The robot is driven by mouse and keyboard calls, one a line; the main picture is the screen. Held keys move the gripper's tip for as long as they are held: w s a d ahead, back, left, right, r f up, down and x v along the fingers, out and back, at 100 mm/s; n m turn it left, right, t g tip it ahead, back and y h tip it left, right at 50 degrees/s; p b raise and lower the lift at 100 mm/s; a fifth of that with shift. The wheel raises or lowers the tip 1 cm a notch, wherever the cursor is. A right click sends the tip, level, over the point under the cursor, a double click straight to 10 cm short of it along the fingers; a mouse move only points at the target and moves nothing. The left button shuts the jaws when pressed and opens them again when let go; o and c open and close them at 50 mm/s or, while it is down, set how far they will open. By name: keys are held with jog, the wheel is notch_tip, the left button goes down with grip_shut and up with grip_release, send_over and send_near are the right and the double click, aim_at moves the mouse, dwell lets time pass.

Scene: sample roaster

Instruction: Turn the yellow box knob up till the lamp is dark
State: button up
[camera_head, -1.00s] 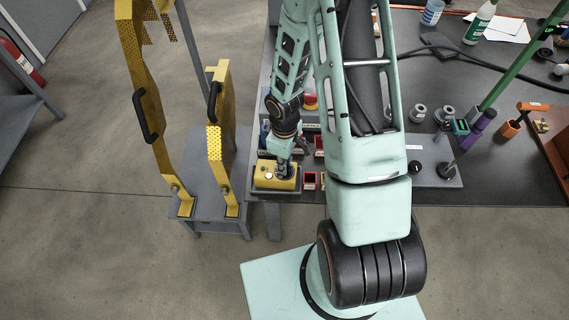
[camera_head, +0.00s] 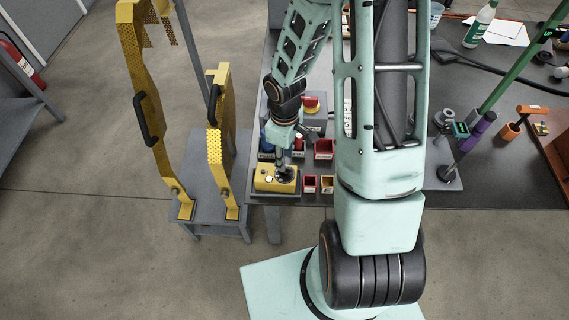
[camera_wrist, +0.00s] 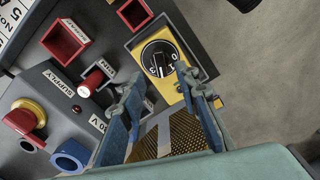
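The yellow box (camera_head: 262,186) sits at the left front corner of the bench. In the wrist view the yellow box (camera_wrist: 187,55) shows a round black knob (camera_wrist: 157,57) with white markings around it. A small pale round spot (camera_head: 268,178) on the box in the head view may be the lamp; whether it is lit I cannot tell. My gripper (camera_head: 283,160) points down over the box. The fingers hide part of the box.
Small red bins (camera_head: 324,149) stand beside the box. Yellow perforated guards (camera_head: 218,150) stand close left of the bench.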

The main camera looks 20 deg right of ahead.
notch_tip(320, 180, up, 6)
dwell(0.4)
jog(key=shift+s, duration=0.1)
dwell(0.4)
